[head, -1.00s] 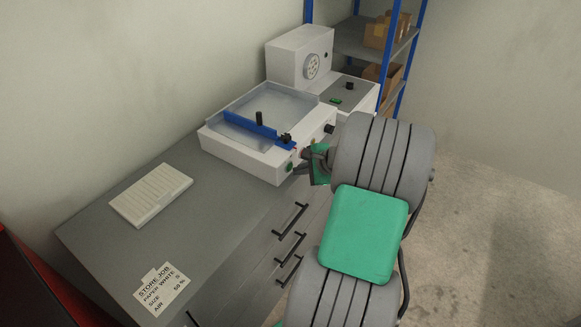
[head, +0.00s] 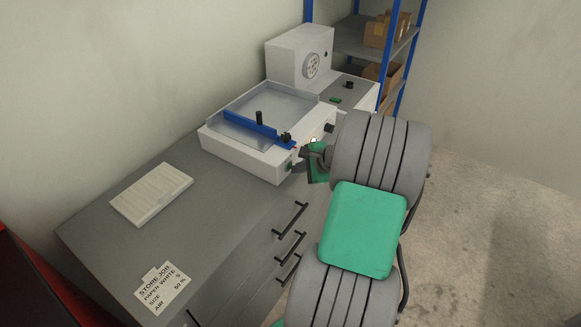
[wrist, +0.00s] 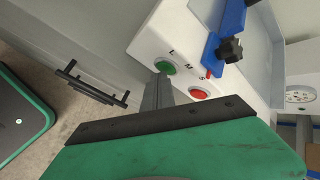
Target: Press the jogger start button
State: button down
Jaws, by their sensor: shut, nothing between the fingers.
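The jogger is a white box (head: 250,158) on the bench, with a clear-walled tray and a blue fence (head: 247,125) on top. A round green button (wrist: 165,66) sits on its front face; it also shows in the head view (head: 290,166). A red button (wrist: 199,93) is beside it, with the letters L, M, S near them. My gripper (wrist: 160,80) is shut and empty, its grey fingertips right at the lower edge of the green button. I cannot tell whether they touch it. In the head view my wrist partly hides the fingers.
A white machine with a round dial (head: 312,66) stands behind the jogger. A white paper stack (head: 151,194) and a job card (head: 162,288) lie on the grey bench (head: 215,225). Drawer handles (head: 290,219) stick out below my gripper. Blue-framed shelves (head: 372,45) stand behind.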

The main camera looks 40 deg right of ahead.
dwell(0.4)
jog(key=shift+s+d+p, duration=0.25)
jog(key=shift+s+p, duration=0.1)
jog(key=shift+s, duration=0.35)
jog(key=s, duration=0.1)
jog(key=s+d+p, duration=0.1)
jog(key=s, duration=0.2)
jog(key=shift+s+d, duration=0.3)
jog(key=shift+s, duration=0.05)
dwell(0.5)
